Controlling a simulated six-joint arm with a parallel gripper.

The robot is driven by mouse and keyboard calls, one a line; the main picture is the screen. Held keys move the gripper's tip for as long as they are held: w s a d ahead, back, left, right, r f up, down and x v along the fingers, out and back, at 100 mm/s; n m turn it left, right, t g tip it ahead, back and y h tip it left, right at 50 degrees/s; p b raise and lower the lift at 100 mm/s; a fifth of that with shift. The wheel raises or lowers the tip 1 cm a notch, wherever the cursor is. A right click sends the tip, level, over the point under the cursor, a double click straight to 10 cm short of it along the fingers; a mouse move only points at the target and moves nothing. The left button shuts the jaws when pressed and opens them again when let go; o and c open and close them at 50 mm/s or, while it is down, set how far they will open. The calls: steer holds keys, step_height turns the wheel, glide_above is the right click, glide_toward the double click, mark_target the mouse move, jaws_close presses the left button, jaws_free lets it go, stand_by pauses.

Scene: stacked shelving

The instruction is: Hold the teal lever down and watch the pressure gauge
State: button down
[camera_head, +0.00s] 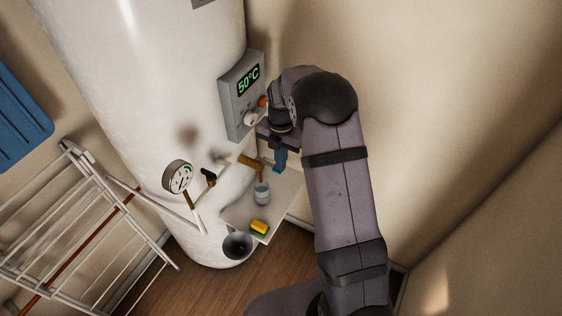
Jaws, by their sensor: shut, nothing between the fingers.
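The pressure gauge (178,177) is a round white dial on a brass stem, at the lower left of the white tank. Its needle is too small to read. My gripper (280,159) points down to the right of the tank, below the grey control box. Its fingers are shut with nothing between them. A small teal piece, which looks like the teal lever (276,169), shows right at the fingertips. I cannot tell whether they touch it or whether it is pressed down. My gripper and arm hide part of the area around it.
A control box (242,95) reading 50°C has knobs close to my gripper. A brass fitting (250,161), a black-handled valve (208,177), a cup (262,194) and a yellow sponge (260,227) are below. A drying rack (75,225) stands left. The right wall is bare.

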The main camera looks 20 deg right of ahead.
steer(key=shift+r, duration=0.1)
stand_by(0.3)
step_height(320, 180, up, 5)
steer(key=p, duration=0.4)
steer(key=shift+s+d, duration=0.1)
steer(key=shift+r+b, duration=0.2)
steer(key=shift+b, duration=0.75)
step_height(320, 180, up, 8)
steer(key=b, duration=0.2)
steer(key=shift+s+d+r, duration=0.2)
steer(key=shift+s+d, duration=0.05)
steer(key=shift+s, duration=0.05)
